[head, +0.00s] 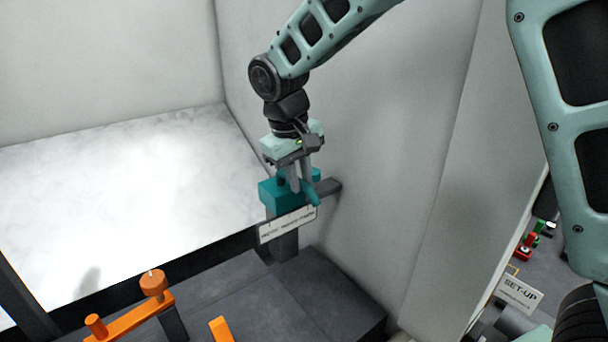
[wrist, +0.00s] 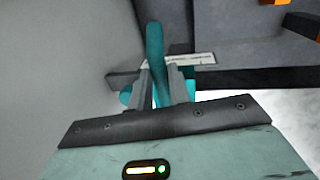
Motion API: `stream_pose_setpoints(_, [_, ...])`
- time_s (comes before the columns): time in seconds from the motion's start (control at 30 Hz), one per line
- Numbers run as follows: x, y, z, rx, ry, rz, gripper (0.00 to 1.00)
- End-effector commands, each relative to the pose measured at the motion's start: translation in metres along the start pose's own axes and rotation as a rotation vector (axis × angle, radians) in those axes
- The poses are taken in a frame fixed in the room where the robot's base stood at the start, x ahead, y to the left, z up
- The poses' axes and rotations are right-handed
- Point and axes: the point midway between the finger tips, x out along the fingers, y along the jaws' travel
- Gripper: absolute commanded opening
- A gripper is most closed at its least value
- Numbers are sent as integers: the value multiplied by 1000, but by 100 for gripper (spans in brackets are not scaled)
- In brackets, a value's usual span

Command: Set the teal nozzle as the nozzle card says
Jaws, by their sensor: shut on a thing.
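The teal nozzle (head: 312,196) sits on a teal block (head: 268,193) on a dark post beside the grey wall. In the wrist view the nozzle (wrist: 155,55) is a teal bar standing between the fingers and reaching toward the top of the picture. My gripper (head: 302,186) is over it from above, shut on it; the fingers also show in the wrist view (wrist: 160,85). A white plate with small print (head: 287,226) is fixed in front of the block; its print is too small to read. A white card headed SET-UP (head: 519,293) stands at the lower right; its smaller line is unreadable.
An orange lever with round knobs (head: 130,318) and another orange part (head: 221,329) are at the lower left. A pale marbled surface (head: 120,190) lies behind, clear. The grey wall (head: 390,150) is close on the right. Small red and green parts (head: 527,244) lie beyond it.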

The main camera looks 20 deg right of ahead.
Motion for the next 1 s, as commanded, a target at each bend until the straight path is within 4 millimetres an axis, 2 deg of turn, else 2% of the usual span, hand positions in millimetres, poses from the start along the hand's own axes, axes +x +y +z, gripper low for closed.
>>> stream_pose_setpoints(0.57, [-2,-2,-2,37,-1,0,0])
stream_pose_setpoints(0.6, [-2,-2,-2,37,-1,0,27])
stream_pose_setpoints(0.67, [-2,-2,-2,37,-2,0,41])
stream_pose_setpoints(1.0, [-4,-3,-1,36,-3,-1,41])
